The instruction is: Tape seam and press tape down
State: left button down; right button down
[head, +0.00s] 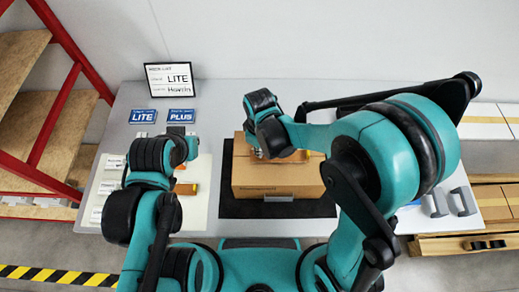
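A closed-looking brown cardboard box (280,182) stands on a black mat (320,208) in the middle of the table. My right arm reaches over it from the right, and the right gripper (260,153) is low at the left part of the box top. Its fingers are small and mostly hidden by the wrist, so I cannot tell what they hold. A small orange-yellow piece (309,154) shows at the top's right edge. The seam and any tape are hidden by my arm. My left arm is over the pale mat left of the box; its gripper (179,166) is mostly hidden.
A small orange-brown item (185,188) lies on the pale mat (195,216). Blue LITE (143,116) and PLUS (181,116) cards and a framed sign (170,79) are at the back left. Grey handle-like parts (452,203) sit at the right edge. A red-framed shelf (60,110) stands left.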

jog(key=shift+f+b, duration=0.45)
jog(key=shift+f, duration=0.1)
dwell(0.4)
jog(key=shift+r+p, duration=2.2)
jog(key=shift+r, duration=0.85)
